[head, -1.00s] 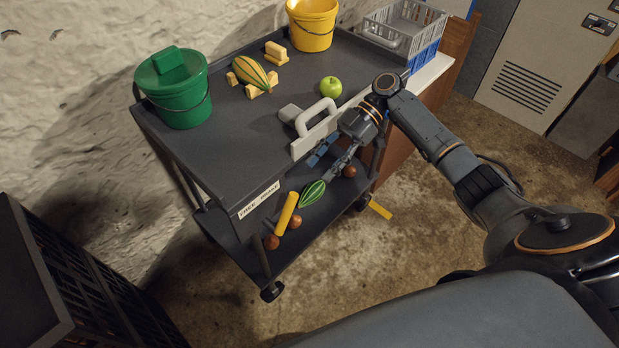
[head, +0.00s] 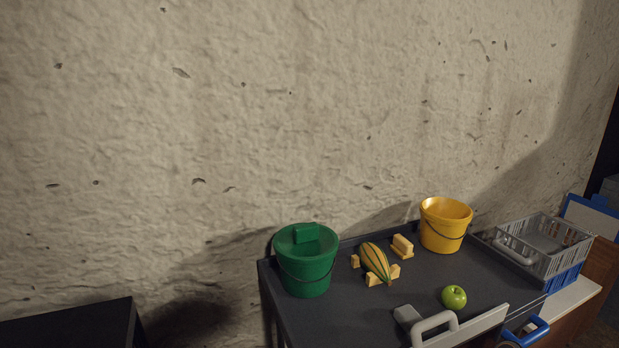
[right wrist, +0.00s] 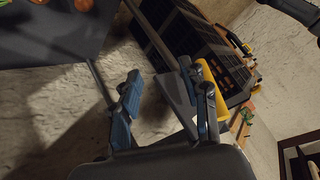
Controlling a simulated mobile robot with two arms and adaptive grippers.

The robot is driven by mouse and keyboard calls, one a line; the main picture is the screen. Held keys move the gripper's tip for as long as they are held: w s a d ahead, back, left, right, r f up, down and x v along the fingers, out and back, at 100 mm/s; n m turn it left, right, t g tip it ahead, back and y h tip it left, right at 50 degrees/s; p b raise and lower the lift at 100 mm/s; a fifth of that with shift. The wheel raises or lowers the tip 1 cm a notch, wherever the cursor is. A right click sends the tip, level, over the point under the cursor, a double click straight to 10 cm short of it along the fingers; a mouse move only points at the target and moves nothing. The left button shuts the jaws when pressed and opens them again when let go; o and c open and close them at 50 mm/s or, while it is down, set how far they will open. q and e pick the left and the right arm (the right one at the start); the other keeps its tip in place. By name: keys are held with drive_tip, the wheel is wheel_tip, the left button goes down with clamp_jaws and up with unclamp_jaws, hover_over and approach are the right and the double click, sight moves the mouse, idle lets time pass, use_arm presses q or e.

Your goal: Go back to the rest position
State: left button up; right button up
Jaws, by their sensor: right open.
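My right gripper (right wrist: 162,78) shows in the right wrist view, its two blue-padded fingers apart. I see nothing held between the fingers. Neither gripper can be made out with certainty in the head view, which now faces the wall and the cart's top. My left gripper is in neither current view.
The dark cart (head: 330,318) holds a green lidded bucket (head: 306,265), yellow bucket (head: 445,228), striped gourd (head: 375,262), green apple (head: 454,297), yellow blocks and a grey handled tool (head: 440,322). A grey basket (head: 545,250) stands right. Black slatted crates (right wrist: 215,55) show in the wrist view.

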drive_tip(key=s+d+f+m+h+p, duration=0.1)
drive_tip(key=s+f+m+h, duration=0.15)
drive_tip(key=s+f, duration=0.5)
drive_tip(key=s+d+f+m+h, duration=0.15)
drive_tip(key=s+f+m, duration=0.3)
drive_tip(key=f, duration=0.65)
drive_tip(key=s+f+m+h+p, duration=0.1)
drive_tip(key=s+f+m+h, duration=0.15)
drive_tip(key=s+f, duration=0.5)
drive_tip(key=s+a+f+h, duration=0.1)
drive_tip(key=s+f, duration=0.1)
drive_tip(key=s, duration=0.5)
drive_tip(key=s+a+f+m+t+h+p, duration=0.1)
drive_tip(key=s+a+f, duration=0.1)
drive_tip(key=s, duration=0.5)
drive_tip(key=s+a+f+h, duration=0.1)
drive_tip(key=s+a+f, duration=0.1)
drive_tip(key=s+f, duration=0.2)
drive_tip(key=s, duration=0.3)
drive_tip(key=shift+a+f+m+t+p, duration=0.15)
drive_tip(key=shift+a+m+t+p, duration=0.15)
drive_tip(key=shift+m+t, duration=0.1)
